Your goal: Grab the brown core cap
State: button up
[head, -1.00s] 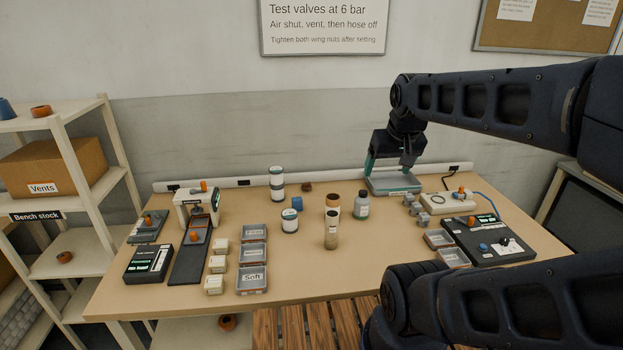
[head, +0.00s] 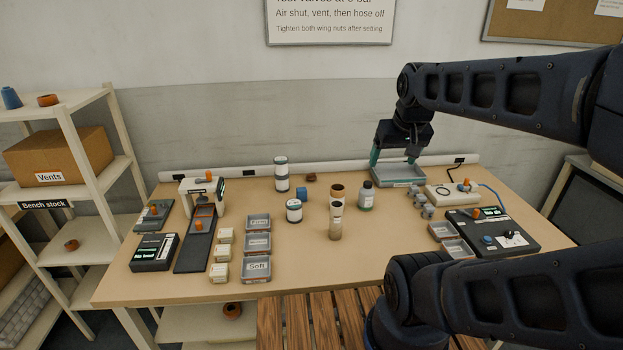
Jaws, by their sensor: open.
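A small dark brown piece (head: 311,177), which looks like the brown core cap, lies at the back of the table, right of the white stacked roll; it is too small to make out its shape well. My gripper (head: 393,163) is open, with teal fingertips pointing down. It hangs at the back of the table, over or in front of the shallow grey tray (head: 399,182), well to the right of the brown piece. Nothing shows between its fingers.
A blue piece (head: 302,194) and a white roll (head: 294,211) stand near the brown piece. The front middle of the table is clear.

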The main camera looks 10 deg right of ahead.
jog(key=c, duration=0.6)
jog(key=w+a+r+m+g, duration=0.1)
jog(key=w+r+m, duration=0.1)
jog(key=w, duration=0.6)
jog(key=w+a+r+m, duration=0.1)
jog(key=w+r+m, duration=0.1)
jog(key=w, duration=0.7)
jog(key=m+g, duration=0.4)
jog(key=m, duration=0.7)
send_over(311, 174)
notch_tip(311, 174, down, 32)
jog(key=shift+w+f, duration=0.15)
jog(key=shift+f, duration=2.5)
jog(key=shift+w+f, duration=0.1)
jog(key=shift+f, duration=2.55)
